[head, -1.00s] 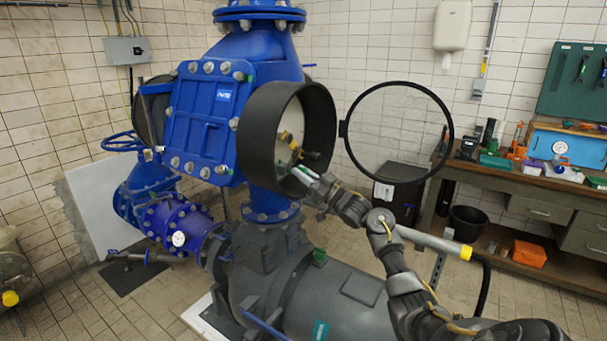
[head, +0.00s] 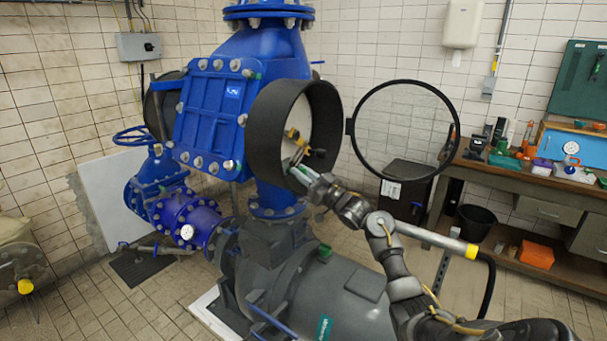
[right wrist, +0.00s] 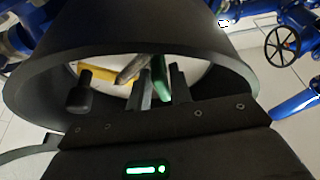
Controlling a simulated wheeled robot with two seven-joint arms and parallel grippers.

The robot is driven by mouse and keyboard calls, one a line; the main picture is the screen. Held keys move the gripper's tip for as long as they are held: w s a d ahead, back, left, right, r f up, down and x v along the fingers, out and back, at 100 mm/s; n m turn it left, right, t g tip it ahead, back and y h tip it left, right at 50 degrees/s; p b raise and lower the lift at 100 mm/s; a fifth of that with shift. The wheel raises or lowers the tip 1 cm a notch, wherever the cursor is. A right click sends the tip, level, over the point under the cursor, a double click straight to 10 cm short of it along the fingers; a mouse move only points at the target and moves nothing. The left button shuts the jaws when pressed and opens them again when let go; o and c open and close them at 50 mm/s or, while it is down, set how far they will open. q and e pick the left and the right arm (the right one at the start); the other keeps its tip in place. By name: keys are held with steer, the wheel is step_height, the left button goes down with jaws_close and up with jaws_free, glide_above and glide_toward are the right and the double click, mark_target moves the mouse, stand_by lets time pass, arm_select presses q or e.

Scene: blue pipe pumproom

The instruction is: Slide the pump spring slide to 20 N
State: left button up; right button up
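The yellow spring slide piece (head: 297,140) sits inside a black round housing (head: 262,130) on the blue pump, with a dark knob (head: 317,153) at its right. In the right wrist view the yellow piece (right wrist: 97,73) and the dark knob (right wrist: 79,95) lie left of my fingers. My right gripper (head: 291,166) reaches into the housing, below the yellow piece. In the right wrist view its two dark fingers (right wrist: 162,88) stand apart. A green part (right wrist: 160,76) and a grey rod (right wrist: 131,69) show near them; contact cannot be told. No scale marks are readable. My left gripper is out of view.
The housing's round glass cover (head: 405,130) hangs open at its right. A grey pump body (head: 340,285) lies below. A workbench (head: 500,180) with tools stands at the right, and a black bin (head: 475,222) stands by it.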

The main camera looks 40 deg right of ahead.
steer(key=shift+o, duration=1)
steer(key=shift+w+d+f, duration=0.1)
steer(key=shift+f, duration=0.05)
steer(key=shift+s+d, duration=0.15)
steer(key=shift+s, duration=0.25)
arm_select(q)
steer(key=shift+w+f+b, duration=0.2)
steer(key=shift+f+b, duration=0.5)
steer(key=shift+b, duration=0.05)
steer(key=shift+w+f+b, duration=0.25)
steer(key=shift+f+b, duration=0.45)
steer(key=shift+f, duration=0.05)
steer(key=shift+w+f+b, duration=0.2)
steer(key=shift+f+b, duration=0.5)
steer(key=shift+b, duration=0.05)
arm_select(e)
steer(key=v, duration=1)
steer(key=shift+s, duration=0.25)
steer(key=shift+d, duration=0.1)
